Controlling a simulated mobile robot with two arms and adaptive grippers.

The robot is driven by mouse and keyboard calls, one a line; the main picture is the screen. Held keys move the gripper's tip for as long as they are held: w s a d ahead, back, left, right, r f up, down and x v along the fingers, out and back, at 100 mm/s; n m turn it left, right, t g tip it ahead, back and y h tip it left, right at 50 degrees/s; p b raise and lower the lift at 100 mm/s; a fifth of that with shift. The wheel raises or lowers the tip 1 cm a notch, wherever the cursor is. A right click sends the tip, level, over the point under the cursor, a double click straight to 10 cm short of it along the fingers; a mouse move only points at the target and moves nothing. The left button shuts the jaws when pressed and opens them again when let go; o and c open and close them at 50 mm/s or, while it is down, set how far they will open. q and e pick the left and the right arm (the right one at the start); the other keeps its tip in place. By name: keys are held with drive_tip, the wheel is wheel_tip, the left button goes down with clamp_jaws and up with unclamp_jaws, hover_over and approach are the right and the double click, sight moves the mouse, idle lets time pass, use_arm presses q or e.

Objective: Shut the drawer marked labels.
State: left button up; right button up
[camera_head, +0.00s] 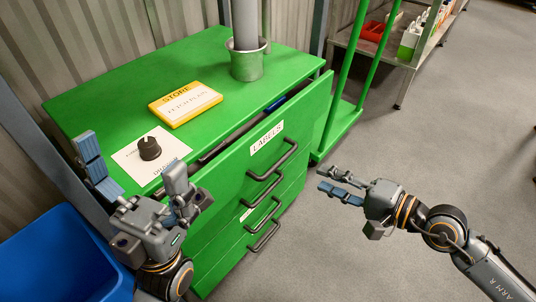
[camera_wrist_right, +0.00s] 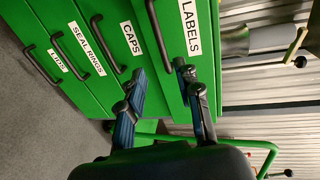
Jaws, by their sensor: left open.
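The labels drawer (camera_head: 306,114) is the top drawer of a green cabinet (camera_head: 120,82). It stands partly pulled out, with a dark gap behind its front. Its white label (camera_head: 267,138) and dark bar handle (camera_head: 272,162) face outward. In the right wrist view the labels drawer (camera_wrist_right: 207,58) juts out past the drawer marked caps (camera_wrist_right: 122,30). My left gripper (camera_head: 130,156) is open and empty, over the cabinet's near-left corner. My right gripper (camera_head: 329,178) is open and empty, in front of the drawer and apart from it; it also shows in the right wrist view (camera_wrist_right: 162,76).
A yellow sign (camera_head: 186,103), a black knob (camera_head: 149,148) and a metal cup with a grey post (camera_head: 247,62) are on the cabinet top. A blue bin (camera_head: 55,258) stands at lower left. A green-framed cart (camera_head: 345,118) stands beyond the cabinet. The floor at right is clear.

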sight(281, 158)
drive_tip(key=b+x, duration=0.1)
drive_tip(key=x, duration=1.2)
drive_tip(key=shift+a, duration=0.2)
clamp_jaws()
